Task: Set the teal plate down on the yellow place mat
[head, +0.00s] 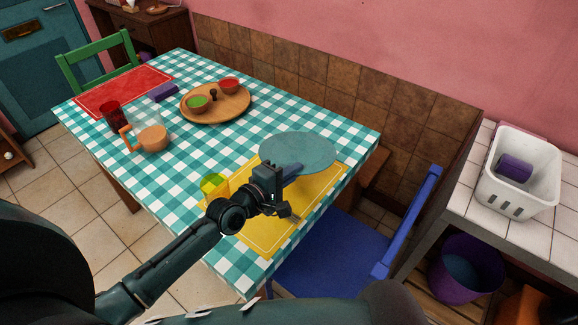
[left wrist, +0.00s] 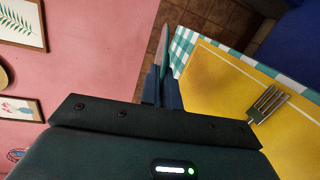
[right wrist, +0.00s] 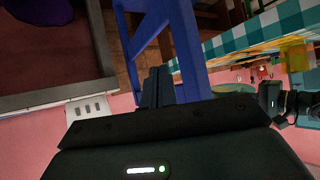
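The teal plate (head: 298,148) is above the far part of the yellow place mat (head: 318,192) in the head view; how high it hangs is hard to judge. My left gripper (head: 292,170) is shut on its near rim. In the left wrist view the plate (left wrist: 163,48) shows as a thin edge between the fingers (left wrist: 160,88), with the mat (left wrist: 225,82) to the right and a fork (left wrist: 267,104) on it. My right gripper (right wrist: 157,86) is shut and empty, near the blue chair in the right wrist view.
A yellow-green cup (head: 214,184) stands at the mat's left edge. The checkered table (head: 200,150) also holds a round wooden tray (head: 233,108) with bowls, a glass pitcher (head: 150,138), a red cup (head: 112,117) and a red mat (head: 125,88). A blue chair (head: 330,260) stands at the right.

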